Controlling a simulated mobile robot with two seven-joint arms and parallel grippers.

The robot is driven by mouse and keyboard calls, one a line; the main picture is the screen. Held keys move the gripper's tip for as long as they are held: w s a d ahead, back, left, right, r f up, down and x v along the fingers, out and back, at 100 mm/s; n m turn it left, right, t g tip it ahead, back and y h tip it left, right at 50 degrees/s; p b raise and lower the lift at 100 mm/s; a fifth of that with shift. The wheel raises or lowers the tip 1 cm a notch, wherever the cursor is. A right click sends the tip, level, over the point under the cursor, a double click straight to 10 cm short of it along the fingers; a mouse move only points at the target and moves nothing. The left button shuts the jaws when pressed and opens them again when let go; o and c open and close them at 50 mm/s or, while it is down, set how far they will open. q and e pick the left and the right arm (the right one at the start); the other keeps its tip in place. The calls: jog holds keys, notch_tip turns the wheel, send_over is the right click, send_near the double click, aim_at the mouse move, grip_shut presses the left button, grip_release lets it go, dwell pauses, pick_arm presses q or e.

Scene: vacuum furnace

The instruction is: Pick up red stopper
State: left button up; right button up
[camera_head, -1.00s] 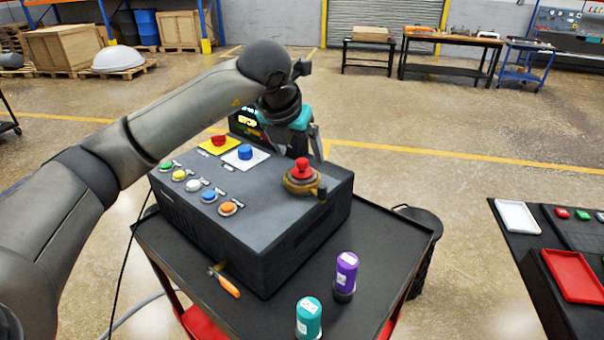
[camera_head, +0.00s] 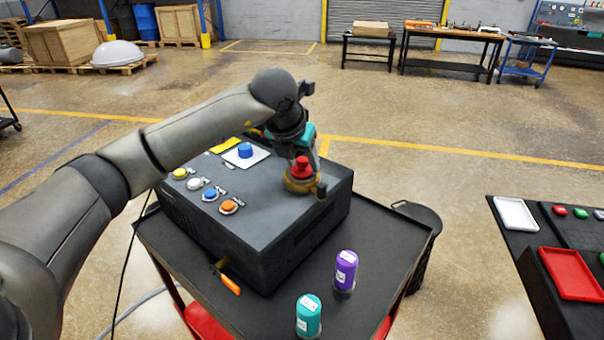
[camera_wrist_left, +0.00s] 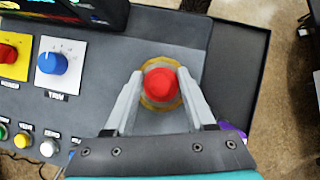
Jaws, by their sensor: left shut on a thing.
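The red stopper (camera_head: 302,168) sits upright in a brass-coloured ring on top of the dark control box (camera_head: 262,208), near its right end. In the left wrist view the red stopper (camera_wrist_left: 160,85) is between the two grey fingers. My left gripper (camera_head: 305,160) reaches it from behind, and its fingers (camera_wrist_left: 160,78) are shut on it. The stopper still appears seated in the ring. My right gripper is not in view.
The box also carries a blue knob (camera_head: 245,150) and coloured buttons, partly hidden by my left arm. A purple canister (camera_head: 346,268) and a teal canister (camera_head: 308,316) stand on the cart (camera_head: 385,250). A side table with a red tray (camera_head: 573,275) is at right.

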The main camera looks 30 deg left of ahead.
aim_at(302, 159)
pick_arm(q)
grip_shut()
jog(key=shift+r, duration=0.15)
notch_tip(302, 159, up, 20)
jog(key=shift+b, duration=0.35)
dwell(0.4)
